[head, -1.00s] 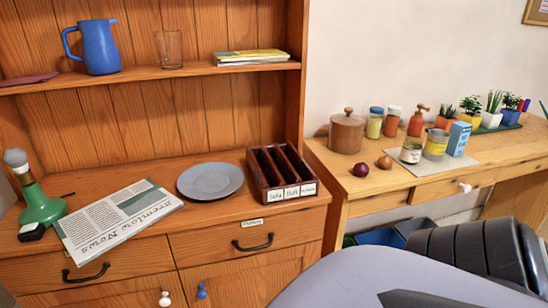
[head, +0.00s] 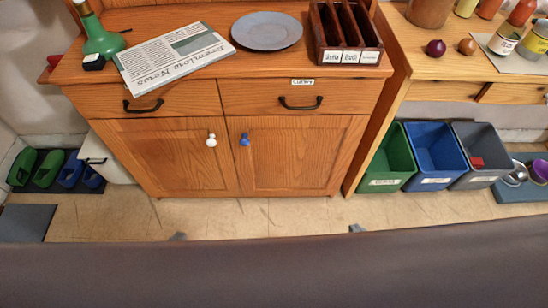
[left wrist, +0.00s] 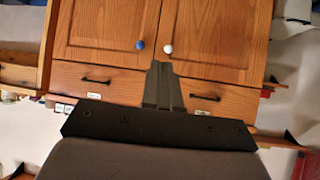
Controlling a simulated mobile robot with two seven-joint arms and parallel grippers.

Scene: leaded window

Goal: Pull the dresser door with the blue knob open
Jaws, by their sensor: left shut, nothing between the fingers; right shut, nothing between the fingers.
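The dresser door with the blue knob (head: 290,165) is the right-hand lower door in the head view and sits closed. Its blue knob (head: 245,140) is near the door's upper left corner. In the left wrist view the dresser looks upside down, and the blue knob (left wrist: 140,45) shows beyond the fingers, slightly left. My left gripper (left wrist: 162,68) is shut and empty, apart from the knob. In the head view only small grey tips show at the lower edge of the floor: my left gripper (head: 178,236) and my right gripper (head: 356,228), shut and away from the door.
The left door with a white knob (head: 211,141) is closed beside it. Drawers with black handles (head: 300,103) are above. Green, blue and grey bins (head: 435,150) stand to the right, shoes (head: 50,168) to the left. The floor (head: 270,212) before the doors is clear.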

